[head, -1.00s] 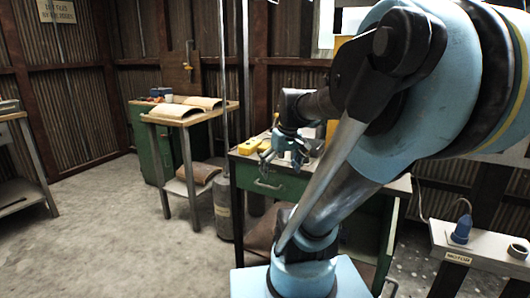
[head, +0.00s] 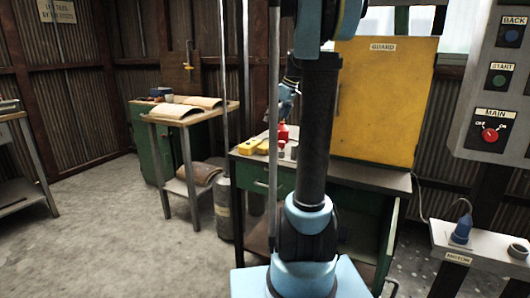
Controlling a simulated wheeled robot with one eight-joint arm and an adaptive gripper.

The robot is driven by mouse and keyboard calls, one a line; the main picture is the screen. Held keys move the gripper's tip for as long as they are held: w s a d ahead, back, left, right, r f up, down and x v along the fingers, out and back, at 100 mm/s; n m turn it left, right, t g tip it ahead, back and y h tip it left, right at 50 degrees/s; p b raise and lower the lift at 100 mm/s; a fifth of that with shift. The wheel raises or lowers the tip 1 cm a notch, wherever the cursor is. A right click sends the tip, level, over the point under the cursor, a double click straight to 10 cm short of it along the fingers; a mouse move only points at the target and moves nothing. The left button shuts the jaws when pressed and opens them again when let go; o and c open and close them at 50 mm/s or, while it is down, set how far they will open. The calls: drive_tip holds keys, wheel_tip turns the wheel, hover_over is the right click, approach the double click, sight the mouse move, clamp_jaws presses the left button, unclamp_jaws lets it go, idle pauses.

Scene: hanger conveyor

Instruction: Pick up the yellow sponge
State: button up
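A red bottle-like object (head: 283,132) and small grey pieces (head: 282,149) stand close right of the yellow things. A yellow guard panel (head: 385,100) rises behind the bench. A thin vertical pole (head: 273,190) crosses in front.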

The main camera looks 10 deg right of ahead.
drive_tip(key=w+d, duration=0.1)
drive_tip(key=w, duration=0.3)
approach(266, 145)
drive_tip(key=shift+n, duration=0.4)
drive_tip(key=x, duration=0.5)
drive_tip(key=shift+s+a, duration=0.15)
drive_tip(key=shift+a, duration=0.2)
drive_tip(key=shift+w+d+x, duration=0.1)
drive_tip(key=shift+d+x, duration=0.05)
drive_tip(key=shift+x, duration=1.15)
drive_tip(key=shift+w+d+x, duration=0.1)
drive_tip(key=shift+d+x, duration=0.05)
drive_tip(key=shift+x, duration=1.15)
drive_tip(key=c, duration=1)
drive_tip(key=shift+c, duration=0.2)
